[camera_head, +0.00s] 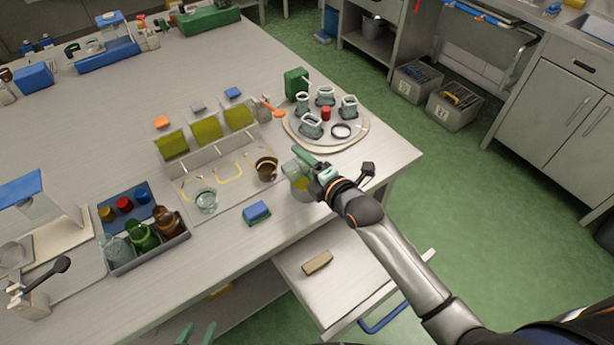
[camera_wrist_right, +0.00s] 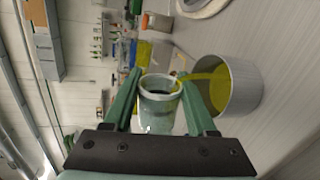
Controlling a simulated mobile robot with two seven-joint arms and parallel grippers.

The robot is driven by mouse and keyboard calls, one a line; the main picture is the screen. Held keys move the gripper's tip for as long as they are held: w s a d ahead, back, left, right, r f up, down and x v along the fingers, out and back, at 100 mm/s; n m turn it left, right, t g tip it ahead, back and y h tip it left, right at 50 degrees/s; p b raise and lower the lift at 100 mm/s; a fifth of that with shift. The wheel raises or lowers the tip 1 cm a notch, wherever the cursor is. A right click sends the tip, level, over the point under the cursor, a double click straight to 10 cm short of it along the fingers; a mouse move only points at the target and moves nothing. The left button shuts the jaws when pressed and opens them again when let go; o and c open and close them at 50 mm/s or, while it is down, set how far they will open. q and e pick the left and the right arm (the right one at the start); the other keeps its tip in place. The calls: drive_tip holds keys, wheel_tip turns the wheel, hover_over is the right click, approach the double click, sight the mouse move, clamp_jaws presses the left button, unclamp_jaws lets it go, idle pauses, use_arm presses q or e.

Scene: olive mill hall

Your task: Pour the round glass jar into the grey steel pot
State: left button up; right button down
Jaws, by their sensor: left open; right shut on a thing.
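My right gripper (camera_head: 312,168) is shut on the round glass jar (camera_head: 291,168) near the table's front right corner. In the right wrist view, the jar (camera_wrist_right: 160,103) sits between the green fingers (camera_wrist_right: 160,92), tipped toward the grey steel pot (camera_wrist_right: 246,92). A yellow-green stream runs from the jar's rim into the pot, and yellow liquid shows inside it. In the head view the pot (camera_head: 302,190) is small and partly covered by the jar and gripper. My left gripper (camera_head: 197,335) is open and empty at the bottom edge, only its fingertips showing.
A round tray (camera_head: 357,137) with several grey-green cups stands behind the right gripper. An amber cup (camera_head: 266,168), a glass beaker (camera_head: 205,200) and a blue block (camera_head: 256,211) lie to the left. A grey crate (camera_head: 150,257) holds jars. An open drawer (camera_head: 345,285) sticks out in front.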

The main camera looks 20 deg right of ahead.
drive_tip(key=shift+d+r+m+y+p, duration=0.1)
drive_tip(key=shift+m+y+p, duration=0.25)
drive_tip(key=shift+m, duration=0.35)
idle(1.3)
